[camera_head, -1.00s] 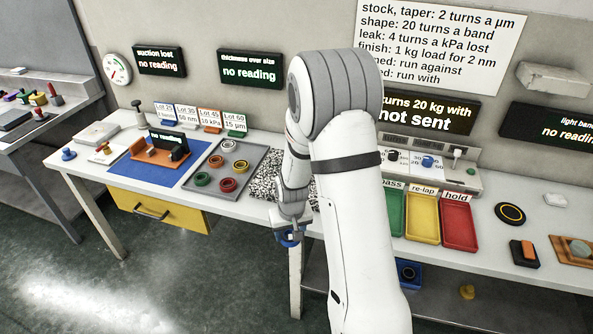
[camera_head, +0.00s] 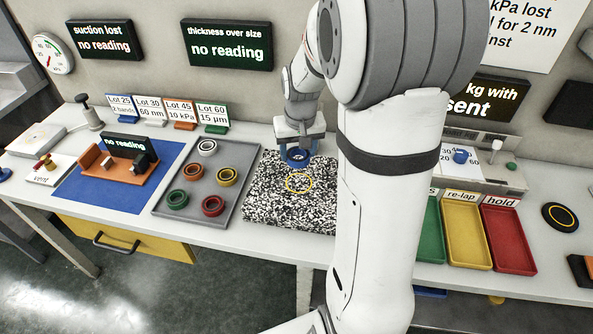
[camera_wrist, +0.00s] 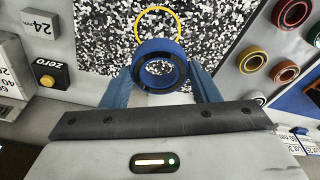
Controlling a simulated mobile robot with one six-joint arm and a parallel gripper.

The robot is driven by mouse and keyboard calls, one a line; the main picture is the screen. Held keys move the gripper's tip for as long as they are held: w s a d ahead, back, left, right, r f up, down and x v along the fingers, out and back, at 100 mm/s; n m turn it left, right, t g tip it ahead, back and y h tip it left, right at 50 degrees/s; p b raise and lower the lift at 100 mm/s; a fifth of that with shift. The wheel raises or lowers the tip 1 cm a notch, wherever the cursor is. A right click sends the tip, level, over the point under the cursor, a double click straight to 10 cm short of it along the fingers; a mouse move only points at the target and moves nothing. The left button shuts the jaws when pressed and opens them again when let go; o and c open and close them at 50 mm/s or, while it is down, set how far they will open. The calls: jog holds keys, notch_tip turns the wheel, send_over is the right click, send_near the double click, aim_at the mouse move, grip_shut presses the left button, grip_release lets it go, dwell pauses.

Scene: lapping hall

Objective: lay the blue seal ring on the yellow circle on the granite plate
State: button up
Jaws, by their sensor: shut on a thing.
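My gripper (camera_head: 297,157) is shut on the blue seal ring (camera_wrist: 159,66), which sits between the two blue fingers in the wrist view. The ring also shows in the head view (camera_head: 296,158), held above the speckled granite plate (camera_head: 262,210). The yellow circle (camera_head: 299,184) is drawn on the plate, just in front of the ring in the head view. In the wrist view the yellow circle (camera_wrist: 178,16) lies beyond the ring, its near part covered by the ring.
A grey tray (camera_head: 163,206) with several coloured rings stands left of the plate. Green, yellow (camera_head: 465,232) and red (camera_head: 508,238) trays stand to the right, past my arm. A blue mat (camera_head: 80,196) lies farther left. Lot cards stand behind.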

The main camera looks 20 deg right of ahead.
aim_at(298, 181)
notch_tip(298, 181, down, 8)
jog(key=shift+d+f, duration=0.1)
jog(key=shift+s, duration=0.1)
jog(key=shift+f, duration=0.15)
jog(key=o, duration=1)
